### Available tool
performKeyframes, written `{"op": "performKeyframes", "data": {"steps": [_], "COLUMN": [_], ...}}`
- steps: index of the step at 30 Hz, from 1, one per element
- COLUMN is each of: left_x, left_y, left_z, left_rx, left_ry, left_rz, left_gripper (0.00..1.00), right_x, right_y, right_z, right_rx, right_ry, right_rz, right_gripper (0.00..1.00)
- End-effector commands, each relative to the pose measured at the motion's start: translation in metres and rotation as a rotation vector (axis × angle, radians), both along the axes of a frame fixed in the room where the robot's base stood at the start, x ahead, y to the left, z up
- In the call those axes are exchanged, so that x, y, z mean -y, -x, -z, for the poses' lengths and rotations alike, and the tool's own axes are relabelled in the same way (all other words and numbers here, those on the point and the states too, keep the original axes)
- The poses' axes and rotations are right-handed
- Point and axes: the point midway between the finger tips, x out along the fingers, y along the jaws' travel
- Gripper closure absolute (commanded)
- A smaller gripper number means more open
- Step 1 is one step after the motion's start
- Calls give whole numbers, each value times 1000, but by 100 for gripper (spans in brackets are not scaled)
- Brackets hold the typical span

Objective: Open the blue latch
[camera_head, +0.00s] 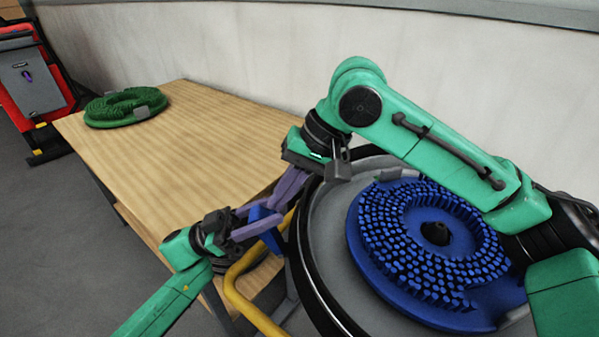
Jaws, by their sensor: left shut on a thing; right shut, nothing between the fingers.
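The blue latch (264,217) is a small blue piece at the left side of the round scrubber tank (318,250). My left gripper (272,220) comes in from the lower left, and its purple fingers are shut on the blue latch, hiding part of it. My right gripper (280,203) reaches over the tank from the right. Its purple fingers are shut and empty, pointing down and left, just above and right of the latch. They are close to the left fingers; I cannot tell whether they touch.
A blue round brush (365,240) sits bristles up on the tank. A yellow bent bar (235,287) runs beside the latch. A wooden table (190,150) behind holds a green round brush (105,112). A red and grey machine (35,85) stands far left.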

Motion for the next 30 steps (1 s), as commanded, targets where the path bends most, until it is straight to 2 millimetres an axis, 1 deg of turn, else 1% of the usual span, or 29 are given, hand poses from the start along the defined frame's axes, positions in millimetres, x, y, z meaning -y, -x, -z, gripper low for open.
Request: {"op": "performKeyframes", "data": {"steps": [3, 6, 14, 16, 20, 26, 27, 29, 30], "left_x": [0, 0, 0, 0, 1, 2, 2, 2, 2], "left_y": [0, 1, 1, 1, 1, 2, 2, 2, 1], "left_z": [1, 1, 1, 1, 1, 0, -1, -1, 0], "left_rx": [-1, -1, -2, -2, -2, 3, 3, 3, 3], "left_ry": [-2, -2, -2, -2, -2, 0, 0, 1, 0], "left_rz": [2, 2, 2, 2, 3, 6, 6, 6, 5], "left_gripper": [100, 100, 100, 100, 100, 100, 49, 26, 22], "right_x": [-11, -15, -15, -18, -29, -30, -30, -30, -30], "right_y": [1, 1, 1, 1, 3, 3, 3, 3, 3], "right_z": [10, 14, 14, 16, 21, 22, 22, 22, 22], "right_rx": [0, 0, 0, -1, -1, -3, -3, -3, -2], "right_ry": [1, -1, -1, -1, 0, -2, -2, -2, -2], "right_rz": [0, 1, 1, 0, -3, -4, -4, -3, -2], "right_gripper": [100, 100, 100, 100, 100, 100, 100, 100, 100]}}
